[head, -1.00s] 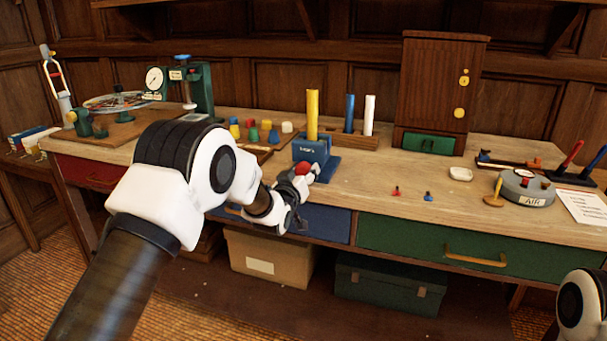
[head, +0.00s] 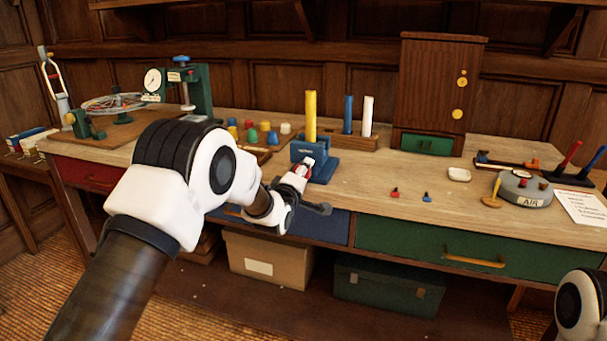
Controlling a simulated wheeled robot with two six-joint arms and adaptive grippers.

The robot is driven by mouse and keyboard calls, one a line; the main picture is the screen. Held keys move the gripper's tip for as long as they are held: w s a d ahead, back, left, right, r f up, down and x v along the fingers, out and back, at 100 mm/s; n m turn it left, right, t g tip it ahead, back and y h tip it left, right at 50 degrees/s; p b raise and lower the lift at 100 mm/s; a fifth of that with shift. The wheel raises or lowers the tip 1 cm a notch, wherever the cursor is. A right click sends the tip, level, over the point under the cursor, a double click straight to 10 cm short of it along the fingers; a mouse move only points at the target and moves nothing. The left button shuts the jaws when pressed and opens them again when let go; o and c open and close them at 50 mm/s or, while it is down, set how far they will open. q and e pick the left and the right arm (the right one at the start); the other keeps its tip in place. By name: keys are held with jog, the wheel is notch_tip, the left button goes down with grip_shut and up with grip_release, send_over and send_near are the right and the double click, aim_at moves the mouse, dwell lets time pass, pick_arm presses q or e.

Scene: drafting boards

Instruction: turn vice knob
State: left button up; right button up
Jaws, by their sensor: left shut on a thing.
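The blue vice (head: 322,168) stands near the front edge of the bench, with a yellow cylinder (head: 311,115) upright in it. The red vice knob (head: 302,170) is on the vice's front side and is mostly hidden by my gripper. My left gripper (head: 303,168) reaches in from the left and is shut on the red knob. Only part of its fingers shows. My right arm shows only as a white and black part at the lower right edge; its gripper is out of the picture.
A wooden rack (head: 352,139) with blue and white cylinders stands behind the vice. Several coloured pegs stand on a board (head: 262,145) to its left. Two small pieces, red (head: 395,193) and blue (head: 427,197), lie to the right.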

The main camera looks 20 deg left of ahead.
pick_arm(q)
jog(key=n, duration=0.4)
jog(key=shift+n, duration=0.3)
jog(key=shift+r+n, duration=0.1)
jog(key=shift+n, duration=1.8)
jog(key=o, duration=1.2)
jog(key=shift+c, duration=0.2)
jog(key=shift+s, duration=0.1)
jog(key=s, duration=1.2)
jog(key=shift+a, duration=0.2)
